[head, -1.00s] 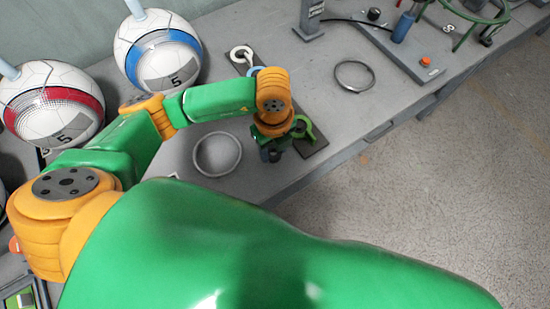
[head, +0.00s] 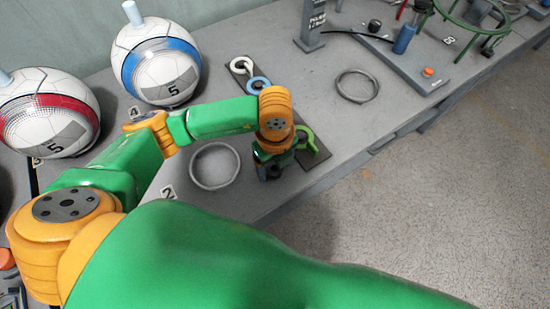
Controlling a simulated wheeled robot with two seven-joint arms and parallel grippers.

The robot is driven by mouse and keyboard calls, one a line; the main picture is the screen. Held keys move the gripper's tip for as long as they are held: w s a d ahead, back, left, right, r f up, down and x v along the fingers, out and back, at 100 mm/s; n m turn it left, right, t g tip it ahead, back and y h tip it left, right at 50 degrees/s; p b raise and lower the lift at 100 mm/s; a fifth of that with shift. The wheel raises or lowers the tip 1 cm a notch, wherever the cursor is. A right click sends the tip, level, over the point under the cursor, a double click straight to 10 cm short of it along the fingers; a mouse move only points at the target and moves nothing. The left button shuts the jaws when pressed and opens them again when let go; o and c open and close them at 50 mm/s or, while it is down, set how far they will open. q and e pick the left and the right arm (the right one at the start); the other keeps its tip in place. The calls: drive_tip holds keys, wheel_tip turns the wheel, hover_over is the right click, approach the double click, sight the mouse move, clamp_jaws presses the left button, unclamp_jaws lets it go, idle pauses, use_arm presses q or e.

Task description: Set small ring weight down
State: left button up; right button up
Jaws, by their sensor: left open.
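Three ring-shaped pieces with tabs lie in a row on a dark strip (head: 318,172): a white one (head: 242,65), a blue one (head: 260,84) and a green one (head: 311,142). I cannot tell for sure which is the small ring weight. My left gripper (head: 269,173) points down by the near end of the strip, just left of the green ring. It is open. Its fingertips are small and dark, and the wrist hides part of the strip. I cannot tell whether it touches the green ring. My right gripper is out of view.
A grey hoop (head: 215,166) lies left of the gripper, another (head: 357,86) to the right. Two footballs, red-banded (head: 48,112) and blue-banded (head: 157,66), stand at the left. A device with an orange button (head: 428,71) is at the back right. The table's front edge is close.

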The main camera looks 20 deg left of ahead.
use_arm(q)
wheel_tip(320, 180, up, 12)
drive_tip(key=p, duration=0.1)
drive_tip(key=shift+p, duration=0.35)
